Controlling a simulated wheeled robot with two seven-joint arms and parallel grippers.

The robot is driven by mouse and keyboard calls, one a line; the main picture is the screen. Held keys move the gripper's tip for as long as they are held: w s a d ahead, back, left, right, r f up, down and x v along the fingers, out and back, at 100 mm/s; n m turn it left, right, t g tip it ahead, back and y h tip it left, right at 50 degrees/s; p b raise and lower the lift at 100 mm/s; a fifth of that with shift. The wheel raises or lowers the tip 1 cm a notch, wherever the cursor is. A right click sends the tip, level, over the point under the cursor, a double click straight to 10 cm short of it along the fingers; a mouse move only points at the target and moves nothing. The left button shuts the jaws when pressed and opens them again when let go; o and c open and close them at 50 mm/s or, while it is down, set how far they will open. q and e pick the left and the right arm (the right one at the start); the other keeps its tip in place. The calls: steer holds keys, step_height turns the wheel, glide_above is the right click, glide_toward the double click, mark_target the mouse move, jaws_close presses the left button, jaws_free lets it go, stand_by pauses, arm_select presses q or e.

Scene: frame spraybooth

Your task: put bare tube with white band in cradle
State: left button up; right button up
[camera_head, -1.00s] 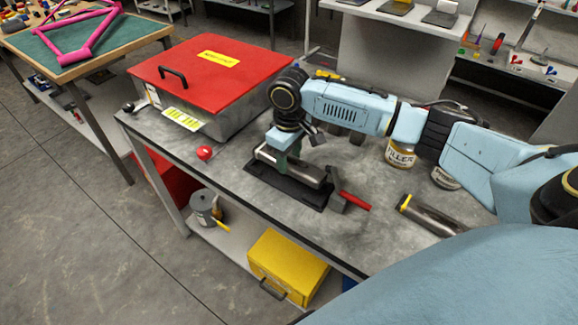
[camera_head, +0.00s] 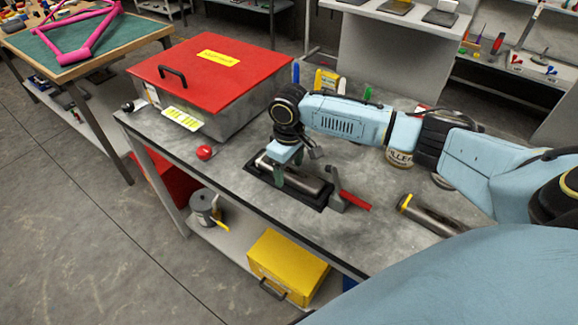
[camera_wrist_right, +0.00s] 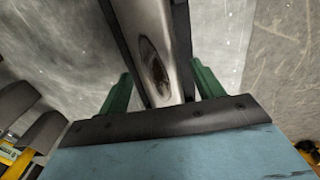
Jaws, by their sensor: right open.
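A bare grey metal tube (camera_head: 305,181) lies in the black cradle (camera_head: 312,204) on the grey bench. In the right wrist view the tube (camera_wrist_right: 150,45) has a dark scorched-looking patch and runs between the green fingers. My right gripper (camera_head: 288,169) is at the tube's left part, open, with its fingers astride the tube; it also shows in the right wrist view (camera_wrist_right: 166,88). A clamp with a red handle (camera_head: 355,201) is at the cradle's right end. My left gripper is not in view.
A second tube with a yellow band (camera_head: 432,215) lies on the bench at right. A red-lidded metal box (camera_head: 212,72) stands at back left, with a red button (camera_head: 205,152) in front of it. Cans and bottles stand behind my right arm.

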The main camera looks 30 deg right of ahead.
mark_target(289, 171)
step_height(289, 171, up, 12)
steer(key=p, duration=0.1)
steer(key=shift+r, duration=0.2)
stand_by(1.3)
